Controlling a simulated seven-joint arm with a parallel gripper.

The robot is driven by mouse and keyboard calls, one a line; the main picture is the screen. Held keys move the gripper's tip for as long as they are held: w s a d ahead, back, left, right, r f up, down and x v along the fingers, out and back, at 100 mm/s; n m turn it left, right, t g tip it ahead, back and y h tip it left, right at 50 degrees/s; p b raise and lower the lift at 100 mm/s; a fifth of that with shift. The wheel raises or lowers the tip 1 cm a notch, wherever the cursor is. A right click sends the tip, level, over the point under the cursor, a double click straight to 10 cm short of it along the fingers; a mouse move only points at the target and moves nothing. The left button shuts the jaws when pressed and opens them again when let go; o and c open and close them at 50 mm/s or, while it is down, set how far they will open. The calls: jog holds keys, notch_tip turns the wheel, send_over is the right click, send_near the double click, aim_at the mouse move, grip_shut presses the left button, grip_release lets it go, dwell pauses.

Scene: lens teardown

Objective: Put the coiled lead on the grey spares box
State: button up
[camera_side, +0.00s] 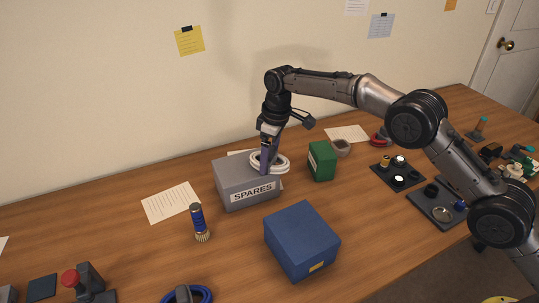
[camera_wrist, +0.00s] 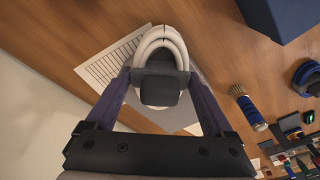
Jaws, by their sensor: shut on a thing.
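The coiled lead (camera_side: 282,161) is a white coil of cable with a dark piece at its middle. In the wrist view the coil (camera_wrist: 161,42) sits between my two fingers, and they close on its dark block. My gripper (camera_side: 267,165) is above the grey spares box, which carries a "SPARES" label (camera_side: 253,192). The coil is at the level of the box top; I cannot tell whether it touches it. In the wrist view the grey box (camera_wrist: 178,118) lies behind the coil and is mostly hidden by it and my fingers.
A green box (camera_side: 322,161) stands close to the right of the spares box. A blue box (camera_side: 301,240) is in front. A paper sheet (camera_side: 170,202) lies left. Black trays (camera_side: 442,204) with parts are at right.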

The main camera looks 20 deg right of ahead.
aim_at(274, 158)
jog(key=o, duration=1.2)
jog(key=shift+s+d+r, duration=0.15)
jog(key=shift+r, duration=1.9)
jog(key=shift+s+d+r, duration=0.2)
jog(key=shift+r, duration=1.8)
jog(key=shift+s+d+r, duration=0.15)
jog(key=shift+r, duration=1.9)
